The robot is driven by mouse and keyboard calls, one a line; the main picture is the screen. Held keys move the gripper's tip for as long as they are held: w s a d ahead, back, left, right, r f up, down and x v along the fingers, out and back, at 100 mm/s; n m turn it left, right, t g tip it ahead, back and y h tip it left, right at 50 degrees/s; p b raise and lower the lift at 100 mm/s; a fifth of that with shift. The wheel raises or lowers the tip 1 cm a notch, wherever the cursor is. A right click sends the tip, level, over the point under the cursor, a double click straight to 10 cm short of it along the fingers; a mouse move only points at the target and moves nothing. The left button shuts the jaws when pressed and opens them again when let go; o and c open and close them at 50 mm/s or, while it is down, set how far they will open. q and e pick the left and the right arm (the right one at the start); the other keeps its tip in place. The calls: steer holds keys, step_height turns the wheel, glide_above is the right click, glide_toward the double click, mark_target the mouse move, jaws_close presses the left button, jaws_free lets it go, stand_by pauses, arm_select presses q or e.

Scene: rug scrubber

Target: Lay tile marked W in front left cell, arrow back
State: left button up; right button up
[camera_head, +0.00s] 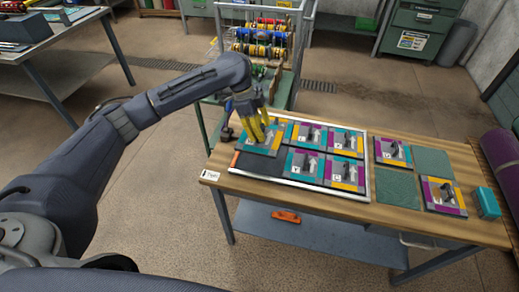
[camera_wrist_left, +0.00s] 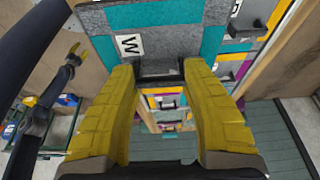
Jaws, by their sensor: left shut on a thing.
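My left gripper (camera_head: 258,128) is shut on the grip of the tile marked W (camera_head: 245,143), holding it over the left part of the framed tray (camera_head: 368,185). In the left wrist view the tile marked W (camera_wrist_left: 160,30) shows its white W label, grey and teal patches, between and beyond the yellow fingers (camera_wrist_left: 162,125). Its arrow direction is not clear to me. The front left cell (camera_head: 262,166) shows dark and bare. The held tile hides the back left cell. Tiles with white arrows lie in the middle and right columns, including one (camera_head: 303,162) beside the bare cell.
Right of the tray lie two patterned tiles (camera_head: 393,151) (camera_head: 441,194) and two plain green squares (camera_head: 432,162) (camera_head: 396,186). A teal box (camera_head: 487,203) stands at the table's right end. A white tag (camera_head: 210,175) sits at the front left corner. A cart of spools (camera_head: 265,45) stands behind.

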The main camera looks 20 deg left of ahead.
arm_select(q)
step_height(320, 180, down, 10)
steer(key=o, duration=1.6)
steer(key=shift+c, duration=0.2)
steer(key=shift+r, duration=0.1)
steer(key=v, duration=1.2)
